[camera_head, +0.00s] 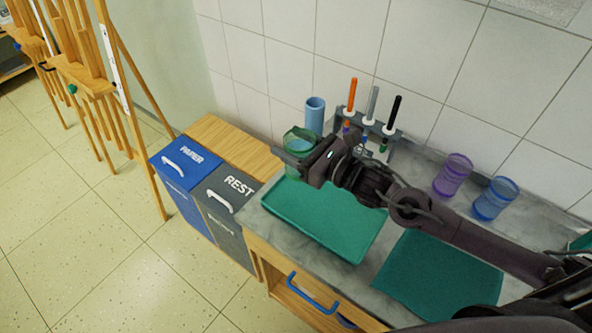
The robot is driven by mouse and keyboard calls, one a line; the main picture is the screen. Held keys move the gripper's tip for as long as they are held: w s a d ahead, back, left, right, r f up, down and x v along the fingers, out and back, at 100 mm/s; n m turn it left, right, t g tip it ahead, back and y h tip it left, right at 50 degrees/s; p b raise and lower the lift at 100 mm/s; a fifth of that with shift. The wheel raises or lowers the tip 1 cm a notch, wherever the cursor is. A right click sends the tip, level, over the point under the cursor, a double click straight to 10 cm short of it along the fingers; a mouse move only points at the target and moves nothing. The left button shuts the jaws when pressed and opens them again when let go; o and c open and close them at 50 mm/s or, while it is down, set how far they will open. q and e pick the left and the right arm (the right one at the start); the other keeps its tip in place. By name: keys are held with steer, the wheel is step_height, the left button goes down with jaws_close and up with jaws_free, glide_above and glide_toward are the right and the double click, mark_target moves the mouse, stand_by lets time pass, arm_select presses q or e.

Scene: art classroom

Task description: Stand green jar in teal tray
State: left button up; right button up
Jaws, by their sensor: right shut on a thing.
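The green jar (296,140) is see-through and roughly upright in the head view. My right gripper (297,158) is shut on it, with the arm reaching in from the right. The jar is at the back left corner of the teal tray (318,225). I cannot tell whether its base touches the tray, because the gripper hides part of it. The teal tray lies on the grey counter and looks empty. My left gripper is not in view.
A blue cylinder (315,114) stands behind the jar. A rack (391,136) holds orange, grey and black markers. Purple (453,174) and blue (494,198) cups stand at the right. A teal mat (438,274) lies right of the tray. Bins (225,200) stand left.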

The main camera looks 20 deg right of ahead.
step_height(320, 180, down, 5)
steer(key=shift+r, duration=0.1)
step_height(320, 180, down, 4)
steer(key=shift+r+p, duration=0.1)
steer(key=shift+p, duration=0.25)
steer(key=shift+f, duration=0.35)
steer(key=shift+f, duration=0.1)
steer(key=o, duration=1)
